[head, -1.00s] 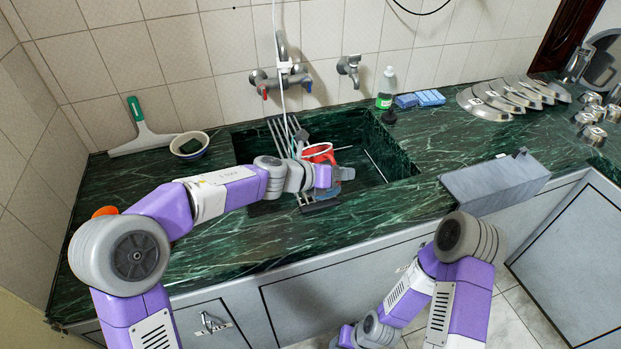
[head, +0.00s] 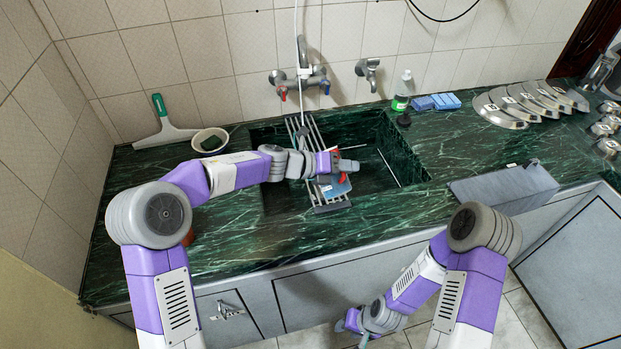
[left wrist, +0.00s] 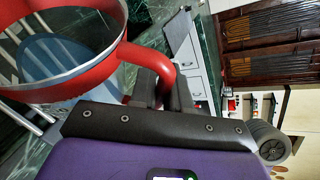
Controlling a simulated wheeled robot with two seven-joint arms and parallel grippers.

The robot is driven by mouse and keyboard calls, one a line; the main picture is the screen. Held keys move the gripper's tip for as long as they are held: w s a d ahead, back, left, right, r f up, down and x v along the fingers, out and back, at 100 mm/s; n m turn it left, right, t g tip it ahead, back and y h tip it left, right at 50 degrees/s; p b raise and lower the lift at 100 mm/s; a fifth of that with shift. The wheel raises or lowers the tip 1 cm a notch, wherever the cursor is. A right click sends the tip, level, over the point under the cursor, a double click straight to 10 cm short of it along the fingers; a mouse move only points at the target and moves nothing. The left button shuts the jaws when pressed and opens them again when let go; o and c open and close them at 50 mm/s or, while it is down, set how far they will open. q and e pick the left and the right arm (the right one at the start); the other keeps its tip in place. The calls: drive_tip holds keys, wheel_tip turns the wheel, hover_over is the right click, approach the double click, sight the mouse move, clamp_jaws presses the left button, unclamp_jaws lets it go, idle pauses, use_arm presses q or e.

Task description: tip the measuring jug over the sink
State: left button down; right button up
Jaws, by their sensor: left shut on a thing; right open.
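The measuring jug (head: 334,189) has a clear bluish body and a red rim and handle. It is tilted over the sink (head: 375,165), above the metal rack. In the left wrist view, its red rim (left wrist: 112,62) and handle (left wrist: 160,66) are large and close. My left gripper (head: 346,167) is shut on the handle, and its dark fingers (left wrist: 163,90) show there. The gripper hides part of the jug in the head view. I cannot see any liquid pouring. My right gripper (head: 343,327) is open and empty, low in front of the cabinets.
A metal rack (head: 335,207) lies across the sink. A bowl (head: 210,140) and squeegee (head: 163,125) stand left, a green-labelled bottle (head: 400,102) and blue sponges (head: 437,102) behind right. A grey box (head: 505,188) sits at the front right edge. Two taps are on the wall.

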use_arm(q)
drive_tip(key=shift+d+r+p, duration=0.15)
drive_tip(key=shift+p, duration=0.15)
drive_tip(key=shift+w+a+n+p, duration=0.25)
drive_tip(key=shift+n+p, duration=0.05)
drive_tip(key=shift+p, duration=0.05)
drive_tip(key=shift+r+g+h, duration=0.1)
drive_tip(key=shift+g+h, duration=0.2)
drive_tip(key=shift+w+p, duration=0.15)
drive_tip(key=shift+p, duration=0.25)
drive_tip(key=shift+w+a+n, duration=0.1)
drive_tip(key=shift+a+n, duration=0.05)
drive_tip(key=shift+n, duration=0.15)
drive_tip(key=shift+w+a+p, duration=0.1)
drive_tip(key=shift+p, duration=0.3)
